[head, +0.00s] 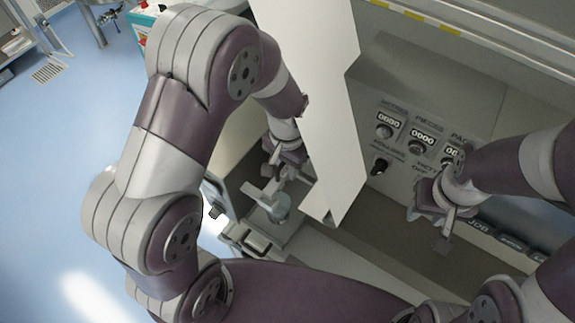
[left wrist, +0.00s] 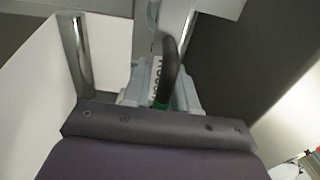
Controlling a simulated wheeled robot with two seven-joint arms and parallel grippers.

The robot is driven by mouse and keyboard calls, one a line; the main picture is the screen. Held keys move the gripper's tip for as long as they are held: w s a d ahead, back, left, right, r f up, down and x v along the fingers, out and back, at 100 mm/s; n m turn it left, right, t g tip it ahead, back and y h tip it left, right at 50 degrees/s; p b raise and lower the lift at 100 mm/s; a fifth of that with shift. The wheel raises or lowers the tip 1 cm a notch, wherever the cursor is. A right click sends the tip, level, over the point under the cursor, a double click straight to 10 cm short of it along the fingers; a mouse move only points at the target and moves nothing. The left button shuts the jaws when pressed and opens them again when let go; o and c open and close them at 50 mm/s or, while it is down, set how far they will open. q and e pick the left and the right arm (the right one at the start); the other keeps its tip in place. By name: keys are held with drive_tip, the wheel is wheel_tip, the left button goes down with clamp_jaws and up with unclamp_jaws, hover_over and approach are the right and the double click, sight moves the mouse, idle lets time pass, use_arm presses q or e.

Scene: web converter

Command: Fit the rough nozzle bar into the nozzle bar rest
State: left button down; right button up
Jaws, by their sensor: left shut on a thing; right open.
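My left gripper (head: 278,172) is shut on the rough nozzle bar and points down beside a white panel. In the left wrist view the nozzle bar (left wrist: 169,78) shows between the fingers as a dark curved piece, with a white lettered label and a bit of green; the label is hard to read. Just below the gripper in the head view is a pale grey-green fitting (head: 266,197) with a flat crosspiece and a round part. I cannot tell whether it is the rest or part of the bar. My right gripper (head: 444,232) is open and empty before the control panel.
A long white panel (head: 318,110) stands close beside my left gripper. The control panel (head: 415,140) with counters and knobs lies to its right. A latch-like metal part (head: 250,240) sits below left. Blue floor (head: 60,150) is open at the far left.

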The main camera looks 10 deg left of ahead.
use_arm(q)
drive_tip(key=shift+s+f, duration=0.15)
drive_tip(key=shift+f, duration=0.7)
use_arm(e)
drive_tip(key=shift+s+a+r, duration=0.1)
drive_tip(key=shift+r, duration=0.2)
use_arm(q)
drive_tip(key=shift+w+f, duration=0.1)
drive_tip(key=shift+w, duration=0.1)
use_arm(e)
drive_tip(key=shift+f, duration=0.1)
use_arm(q)
drive_tip(key=c, duration=0.9)
unclamp_jaws()
drive_tip(key=shift+s, duration=0.1)
use_arm(e)
drive_tip(key=shift+s, duration=0.1)
use_arm(q)
drive_tip(key=shift+r, duration=0.35)
wheel_tip(320, 180, up, 11)
drive_tip(key=b, duration=0.3)
drive_tip(key=shift+r, duration=0.3)
use_arm(e)
wheel_tip(320, 180, down, 3)
drive_tip(key=shift+f, duration=0.1)
